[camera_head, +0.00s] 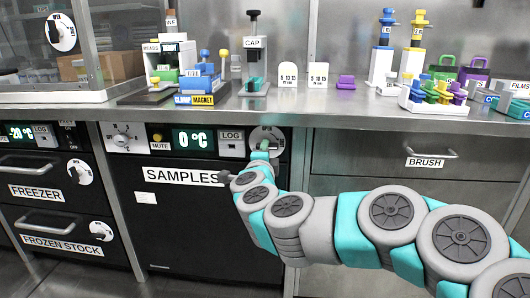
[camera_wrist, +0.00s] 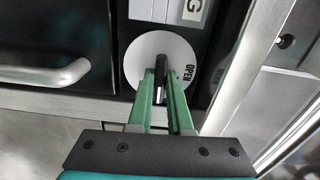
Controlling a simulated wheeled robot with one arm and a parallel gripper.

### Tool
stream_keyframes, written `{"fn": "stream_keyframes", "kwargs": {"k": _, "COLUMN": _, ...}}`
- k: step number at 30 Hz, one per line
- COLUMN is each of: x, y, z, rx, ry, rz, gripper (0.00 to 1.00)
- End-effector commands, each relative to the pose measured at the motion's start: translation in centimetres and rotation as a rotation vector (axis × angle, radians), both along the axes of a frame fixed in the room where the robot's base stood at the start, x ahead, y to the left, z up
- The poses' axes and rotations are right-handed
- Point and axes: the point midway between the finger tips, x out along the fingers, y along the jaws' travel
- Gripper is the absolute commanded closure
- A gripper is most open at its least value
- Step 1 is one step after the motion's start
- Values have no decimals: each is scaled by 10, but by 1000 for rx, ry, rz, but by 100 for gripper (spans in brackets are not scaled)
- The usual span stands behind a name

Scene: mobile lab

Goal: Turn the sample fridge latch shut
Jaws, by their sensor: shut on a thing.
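The sample fridge, labelled SAMPLES (camera_head: 184,176), has a black front with a 0 °C display. Its latch is a white round dial (camera_head: 272,133) at the top right of that front, partly covered by my gripper (camera_head: 263,148). In the wrist view the dial (camera_wrist: 138,62) is closer, with a dark raised handle (camera_wrist: 160,66) across its middle and the word OPEN on its right side. My gripper (camera_wrist: 162,82) has its green fingertips on both sides of the handle, shut on it. The lower part of the dial is hidden behind the fingers.
A silver bar handle (camera_wrist: 45,76) lies left of the dial in the wrist view. The steel counter (camera_head: 350,106) above carries racks and blocks. The BRUSH drawer (camera_head: 432,163) is at the right, the FREEZER (camera_head: 36,192) at the left.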

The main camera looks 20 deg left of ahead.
Motion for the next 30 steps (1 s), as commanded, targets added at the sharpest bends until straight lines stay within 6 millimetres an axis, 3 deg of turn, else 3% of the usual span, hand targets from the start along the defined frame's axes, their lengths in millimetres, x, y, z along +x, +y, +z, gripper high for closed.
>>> {"fn": "stream_keyframes", "kwargs": {"k": 20, "x": 1, "y": -1, "z": -1, "rx": 54, "ry": 14, "rz": -4, "gripper": 100}}
{"fn": "stream_keyframes", "kwargs": {"k": 21, "x": 1, "y": -1, "z": -1, "rx": 54, "ry": 14, "rz": -4, "gripper": 78}}
{"fn": "stream_keyframes", "kwargs": {"k": 28, "x": 0, "y": -1, "z": -1, "rx": 53, "ry": 14, "rz": -2, "gripper": 52}}
{"fn": "stream_keyframes", "kwargs": {"k": 30, "x": 0, "y": -1, "z": 0, "rx": 52, "ry": 14, "rz": -2, "gripper": 52}}
